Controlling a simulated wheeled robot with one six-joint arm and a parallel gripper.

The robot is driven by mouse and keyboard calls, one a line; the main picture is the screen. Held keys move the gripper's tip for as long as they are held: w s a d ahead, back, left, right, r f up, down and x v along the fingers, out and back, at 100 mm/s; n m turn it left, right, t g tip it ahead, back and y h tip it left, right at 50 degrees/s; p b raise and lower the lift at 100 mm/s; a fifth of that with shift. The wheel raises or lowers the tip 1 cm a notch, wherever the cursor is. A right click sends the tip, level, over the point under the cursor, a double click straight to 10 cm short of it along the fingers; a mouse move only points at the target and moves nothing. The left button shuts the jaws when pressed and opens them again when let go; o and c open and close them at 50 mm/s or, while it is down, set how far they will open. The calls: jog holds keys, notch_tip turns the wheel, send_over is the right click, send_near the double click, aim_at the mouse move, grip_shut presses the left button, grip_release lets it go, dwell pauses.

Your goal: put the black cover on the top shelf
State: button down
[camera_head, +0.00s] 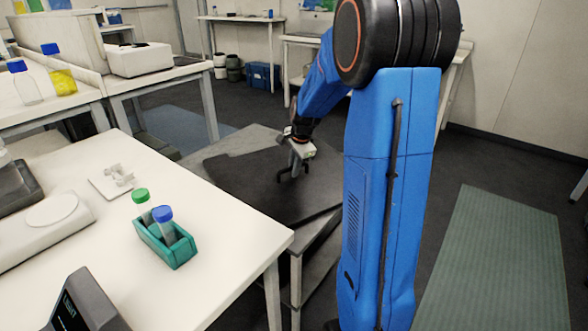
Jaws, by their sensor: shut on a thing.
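The black cover (238,178) is a flat dark sheet over the top shelf (222,143) of a grey shelf unit, in the middle of the head view. The grey top shows along the cover's far edge. I cannot tell whether the cover rests on the shelf or hangs just above it. My gripper (290,174) points down over the middle of the cover and is shut on it; the exact grip point is small and dark. My blue arm hides the area right of the cover.
A white bench (90,230) at left holds a teal tube rack (168,248) with green- and blue-capped tubes, beside the shelf unit. A lower shelf (318,258) shows beneath the top. A green mat (500,265) lies on open floor at right.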

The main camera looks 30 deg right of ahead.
jog(key=c, duration=1.8)
grip_release()
jog(key=shift+o, duration=0.2)
jog(key=v, duration=1.2)
jog(key=shift+s, duration=0.2)
